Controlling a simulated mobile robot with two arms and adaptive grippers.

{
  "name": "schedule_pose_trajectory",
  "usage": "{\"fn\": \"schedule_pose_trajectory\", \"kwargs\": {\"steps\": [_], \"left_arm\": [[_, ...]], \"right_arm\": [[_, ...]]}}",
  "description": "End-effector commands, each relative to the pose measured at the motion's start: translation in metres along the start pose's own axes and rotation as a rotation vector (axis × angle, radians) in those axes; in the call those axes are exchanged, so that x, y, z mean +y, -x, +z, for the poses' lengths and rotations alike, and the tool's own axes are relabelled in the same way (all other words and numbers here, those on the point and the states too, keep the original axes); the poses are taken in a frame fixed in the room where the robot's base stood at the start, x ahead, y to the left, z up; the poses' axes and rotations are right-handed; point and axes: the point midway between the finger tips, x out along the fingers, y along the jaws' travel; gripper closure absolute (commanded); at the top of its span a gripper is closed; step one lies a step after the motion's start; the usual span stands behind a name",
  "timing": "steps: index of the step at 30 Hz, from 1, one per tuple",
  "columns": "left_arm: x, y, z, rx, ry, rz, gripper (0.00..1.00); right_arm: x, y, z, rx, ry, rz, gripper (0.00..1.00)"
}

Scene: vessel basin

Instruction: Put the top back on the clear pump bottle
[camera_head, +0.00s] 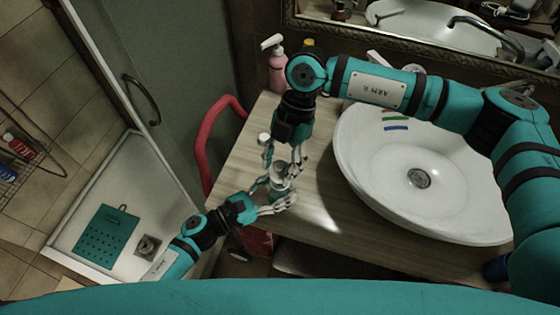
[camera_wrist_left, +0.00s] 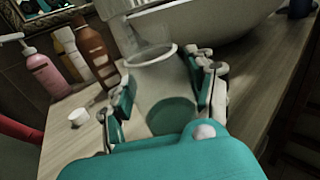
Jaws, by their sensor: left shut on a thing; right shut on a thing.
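A clear vessel (camera_wrist_left: 157,84) with a pale round rim stands between my left gripper's fingers in the left wrist view. In the head view, this vessel (camera_head: 279,180) is near the counter's front-left part. My left gripper (camera_head: 279,200) is shut on it from below in the picture; the fingers also show in the left wrist view (camera_wrist_left: 165,100). My right gripper (camera_head: 284,160) reaches down from above and is shut close over the vessel's upper end. What it grips is largely hidden, probably the top. I cannot tell whether top and vessel touch.
A small white cylinder (camera_wrist_left: 78,117) is on the counter (camera_head: 318,222), left of the vessel. A pink pump bottle (camera_head: 277,70) stands at the back, beside yellow and brown bottles (camera_wrist_left: 92,48). The white basin (camera_head: 350,165) is right of my grippers. A red bar (camera_head: 205,140) borders the left.

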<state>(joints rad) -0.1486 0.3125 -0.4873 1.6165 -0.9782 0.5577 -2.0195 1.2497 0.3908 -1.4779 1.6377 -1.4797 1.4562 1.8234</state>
Motion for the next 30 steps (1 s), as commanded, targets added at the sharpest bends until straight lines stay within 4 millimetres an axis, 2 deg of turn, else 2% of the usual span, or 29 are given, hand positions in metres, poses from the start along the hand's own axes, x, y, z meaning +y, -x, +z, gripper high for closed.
{"fn": "schedule_pose_trajectory", "kwargs": {"steps": [8, 30], "left_arm": [[0.0, 0.0, 0.001, -0.001, 0.0, 0.0, 1.0], [0.0, 0.0, 0.001, -0.001, 0.0, 0.0, 1.0]], "right_arm": [[0.0, -0.014, 0.005, 0.001, 0.0, 0.0, 0.63], [0.0, -0.018, 0.007, 0.0, -0.002, -0.001, 0.63]]}}
